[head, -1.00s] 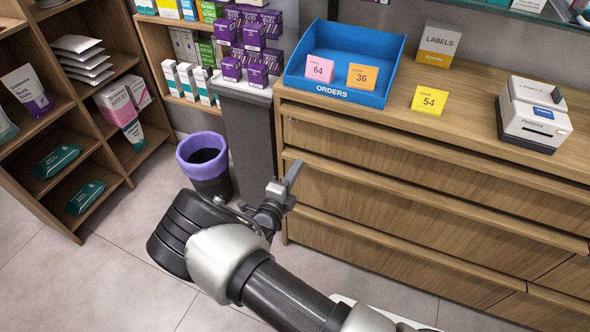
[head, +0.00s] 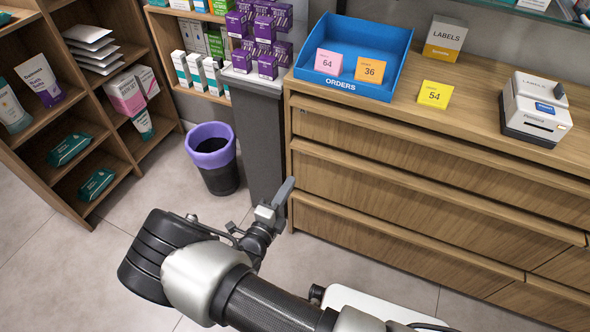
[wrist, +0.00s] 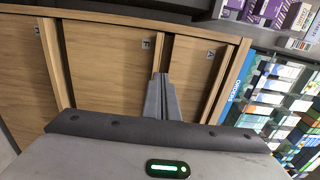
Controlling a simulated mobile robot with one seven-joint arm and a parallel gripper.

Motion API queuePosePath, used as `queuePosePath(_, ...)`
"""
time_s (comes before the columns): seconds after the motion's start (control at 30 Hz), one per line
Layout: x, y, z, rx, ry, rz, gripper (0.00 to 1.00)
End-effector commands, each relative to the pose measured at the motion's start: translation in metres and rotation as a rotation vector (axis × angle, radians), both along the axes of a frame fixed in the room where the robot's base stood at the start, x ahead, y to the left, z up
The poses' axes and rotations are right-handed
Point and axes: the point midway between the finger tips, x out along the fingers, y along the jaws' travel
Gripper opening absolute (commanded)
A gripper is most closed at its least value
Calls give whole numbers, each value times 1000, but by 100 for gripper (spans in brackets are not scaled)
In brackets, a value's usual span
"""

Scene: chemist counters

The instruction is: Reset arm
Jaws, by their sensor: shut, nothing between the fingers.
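My gripper (head: 284,192) hangs over the floor in front of the wooden counter, left of its drawers in the head view. The fingers are together with nothing between them. In the wrist view the shut fingers (wrist: 161,97) point toward the wooden drawer fronts (wrist: 108,65), apart from them as far as I can tell. My arm reaches in from the bottom of the head view.
On the counter (head: 480,88) are a blue ORDERS tray (head: 338,85) with pink and orange cards, a yellow card (head: 435,94), a LABELS box (head: 445,38) and a label printer (head: 535,108). A purple-rimmed bin (head: 213,158) stands near shelves (head: 60,190).

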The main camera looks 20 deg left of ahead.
Motion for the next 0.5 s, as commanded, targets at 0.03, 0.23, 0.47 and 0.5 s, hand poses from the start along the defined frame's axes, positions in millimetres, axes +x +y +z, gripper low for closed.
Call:
queuePosePath(0.03, -8, 1, 1, 0, 0, 1, 0)
queuePosePath(0.23, -22, 1, 0, 0, 0, -1, 0)
queuePosePath(0.47, -22, 0, 2, 9, 1, -10, 0)
queuePosePath(0.5, -19, -3, 6, 27, 3, -28, 0)
